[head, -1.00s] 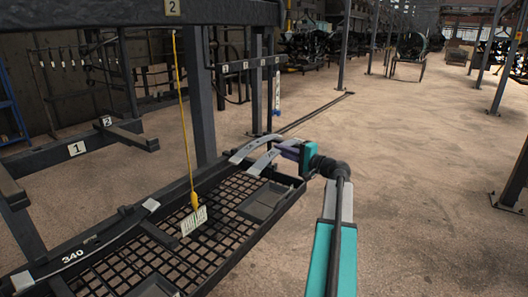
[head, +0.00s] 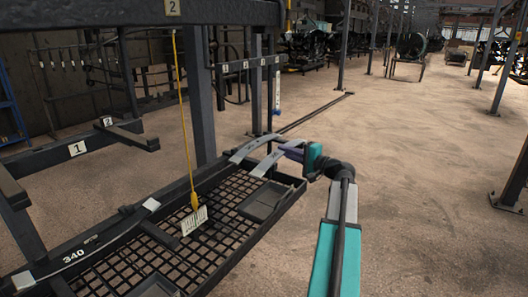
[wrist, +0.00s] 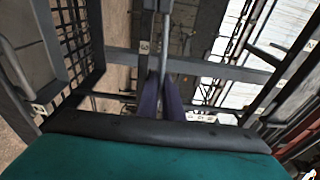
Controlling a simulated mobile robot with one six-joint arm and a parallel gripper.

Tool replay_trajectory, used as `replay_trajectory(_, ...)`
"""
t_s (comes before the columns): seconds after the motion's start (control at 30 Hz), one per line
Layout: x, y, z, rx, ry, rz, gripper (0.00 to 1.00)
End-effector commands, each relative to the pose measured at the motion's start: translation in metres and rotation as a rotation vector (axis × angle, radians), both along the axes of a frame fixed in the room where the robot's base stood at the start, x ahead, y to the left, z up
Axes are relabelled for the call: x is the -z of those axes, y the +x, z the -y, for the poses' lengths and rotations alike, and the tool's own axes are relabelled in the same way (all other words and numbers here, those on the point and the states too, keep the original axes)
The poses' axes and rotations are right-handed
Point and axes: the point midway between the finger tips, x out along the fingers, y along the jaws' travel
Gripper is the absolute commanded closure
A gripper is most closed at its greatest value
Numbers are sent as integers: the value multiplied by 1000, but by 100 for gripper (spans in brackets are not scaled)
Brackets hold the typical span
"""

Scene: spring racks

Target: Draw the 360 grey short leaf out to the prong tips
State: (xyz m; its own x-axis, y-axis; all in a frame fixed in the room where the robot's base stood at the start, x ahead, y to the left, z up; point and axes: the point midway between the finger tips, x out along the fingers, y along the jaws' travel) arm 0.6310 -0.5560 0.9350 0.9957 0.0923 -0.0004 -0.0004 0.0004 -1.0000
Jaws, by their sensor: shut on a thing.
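Two curved grey leaves lie side by side at the far end of the black rack tray in the head view, a farther leaf (head: 250,147) and a nearer leaf (head: 267,162). No 360 marking is readable on either. My gripper (head: 290,149) has its purple fingers at the right end of the nearer leaf and is shut on it. In the wrist view the two purple fingers (wrist: 161,100) close around a narrow grey strip (wrist: 166,45). The fingers partly hide the leaf's gripped end. I cannot tell where the prong tips are.
The black mesh tray (head: 292,198) lies below. Dark posts (head: 199,105) stand behind; the floor at right is open.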

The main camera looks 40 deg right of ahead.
Motion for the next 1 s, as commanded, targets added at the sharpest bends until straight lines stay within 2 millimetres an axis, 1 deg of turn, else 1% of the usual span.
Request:
replay_trajectory(0.17,-2,0,0,0,1,4,100)
replay_trajectory(0.93,5,0,1,1,0,-1,100)
replay_trajectory(1.0,5,0,1,1,0,-2,85)
